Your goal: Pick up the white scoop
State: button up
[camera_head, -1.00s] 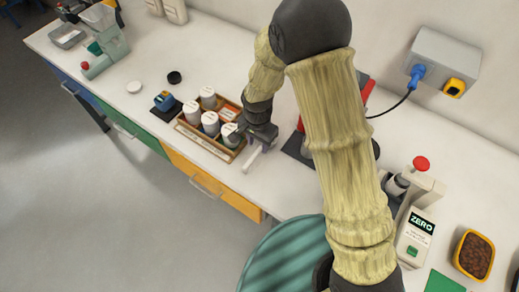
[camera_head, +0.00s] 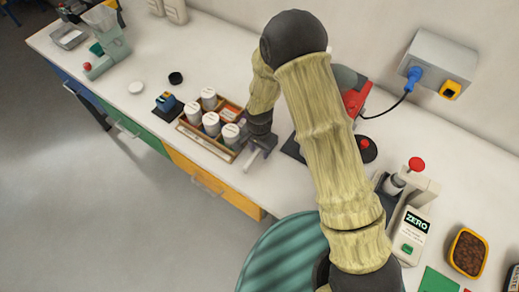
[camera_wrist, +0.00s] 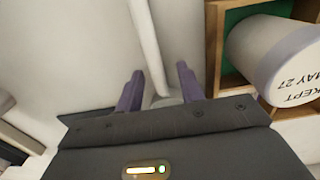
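The white scoop (camera_head: 251,162) lies on the white bench beside the wooden tray, partly covered by my gripper (camera_head: 262,146) in the head view. In the wrist view the scoop's slim handle (camera_wrist: 147,40) runs down between the two purple fingers of my gripper (camera_wrist: 160,84). The fingers are apart, with gaps visible on both sides of the scoop. The scoop's near end is hidden behind the gripper body.
A wooden tray (camera_head: 208,142) with several white lidded jars stands close to the left of my gripper; one jar (camera_wrist: 275,60) is near in the wrist view. A black and red device (camera_head: 352,100) is to the right. The bench edge is in front.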

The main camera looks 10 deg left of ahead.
jog(key=shift+c, duration=0.2)
dwell(0.3)
grip_shut()
jog(key=shift+r, duration=0.15)
notch_tip(320, 180, up, 10)
jog(key=shift+f+b, duration=0.1)
jog(key=shift+b, duration=1.15)
